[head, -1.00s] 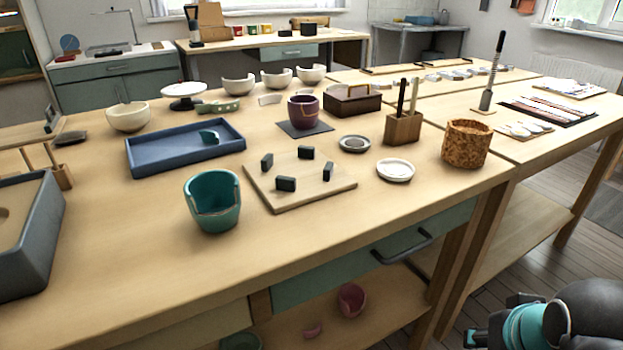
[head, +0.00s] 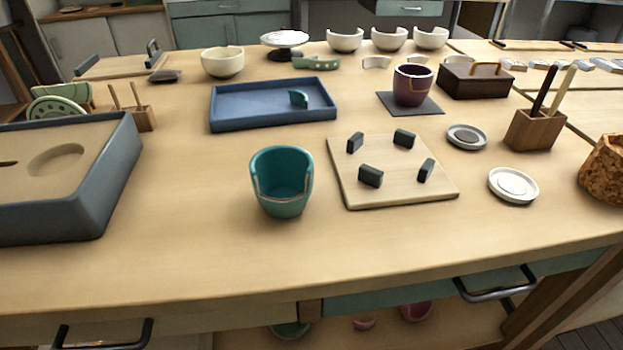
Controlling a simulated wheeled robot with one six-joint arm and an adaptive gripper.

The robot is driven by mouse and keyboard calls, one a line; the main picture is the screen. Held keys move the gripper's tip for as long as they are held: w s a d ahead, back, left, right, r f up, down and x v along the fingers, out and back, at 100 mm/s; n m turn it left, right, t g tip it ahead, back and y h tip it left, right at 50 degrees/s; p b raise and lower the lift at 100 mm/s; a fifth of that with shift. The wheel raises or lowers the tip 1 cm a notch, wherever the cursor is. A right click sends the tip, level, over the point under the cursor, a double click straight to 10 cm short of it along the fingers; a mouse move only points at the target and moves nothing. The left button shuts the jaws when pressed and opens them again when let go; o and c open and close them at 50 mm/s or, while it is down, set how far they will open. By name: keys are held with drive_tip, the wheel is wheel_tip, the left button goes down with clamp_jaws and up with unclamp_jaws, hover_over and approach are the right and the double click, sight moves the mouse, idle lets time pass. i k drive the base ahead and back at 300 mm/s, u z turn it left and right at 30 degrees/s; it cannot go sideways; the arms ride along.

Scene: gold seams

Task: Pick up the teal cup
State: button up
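The teal cup (head: 283,190) stands upright on the wooden workbench (head: 190,235), near the middle of the head view. A piece of its rim is broken out on the near side, so its inside shows. A teal shard (head: 299,98) lies in the blue tray (head: 222,121) behind it. My gripper is not in view.
A wooden board (head: 388,171) with several dark blocks lies just right of the cup. A grey sand-filled box (head: 112,185) stands at the left. A white dish (head: 513,186) and cork pot (head: 606,170) are at the right. The bench in front of the cup is clear.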

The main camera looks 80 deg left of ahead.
sight(282, 177)
drive_tip(key=u, duration=0.05)
drive_tip(key=k, duration=1.5)
drive_tip(key=u, duration=2.3)
